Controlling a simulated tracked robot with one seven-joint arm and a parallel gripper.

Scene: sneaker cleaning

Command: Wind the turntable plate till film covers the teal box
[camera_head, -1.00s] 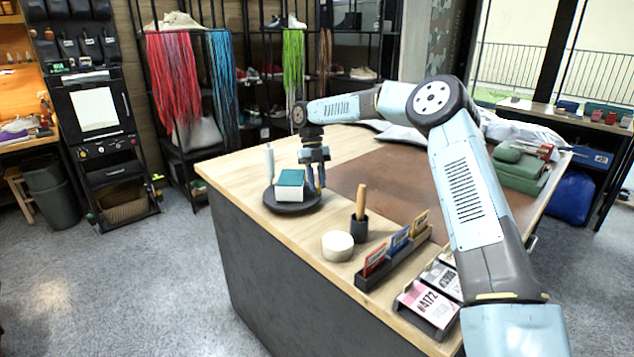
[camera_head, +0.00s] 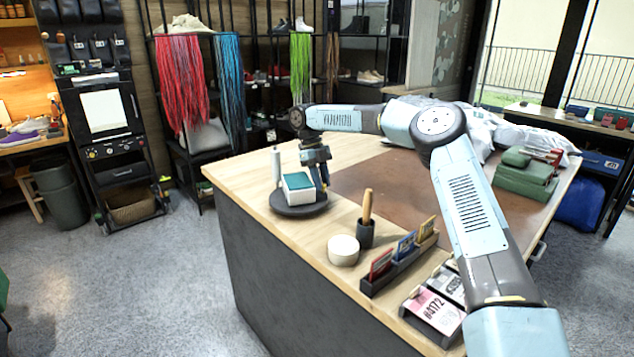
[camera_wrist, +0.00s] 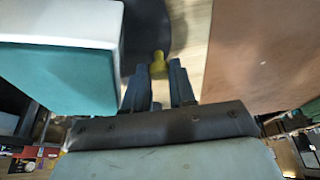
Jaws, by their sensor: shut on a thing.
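The round dark turntable plate (camera_head: 300,210) sits on the wooden bench near its far left corner. The teal-topped box (camera_head: 298,181), with white sides, stands on the plate; its teal face fills the left of the wrist view (camera_wrist: 65,80). A white upright roll (camera_head: 276,166) stands at the plate's left. My gripper (camera_head: 321,188) points down at the plate's right edge, beside the box. In the wrist view its fingers (camera_wrist: 159,72) are shut on a yellow peg (camera_wrist: 158,60) at the dark plate's edge. I cannot tell whether clear film lies over the box.
A white round pot (camera_head: 343,250), a dark cup with a wooden-handled tool (camera_head: 367,215) and a card rack (camera_head: 400,265) stand nearer on the bench. A brown mat (camera_head: 385,185) covers the middle. Green boxes (camera_head: 522,182) stand at the right.

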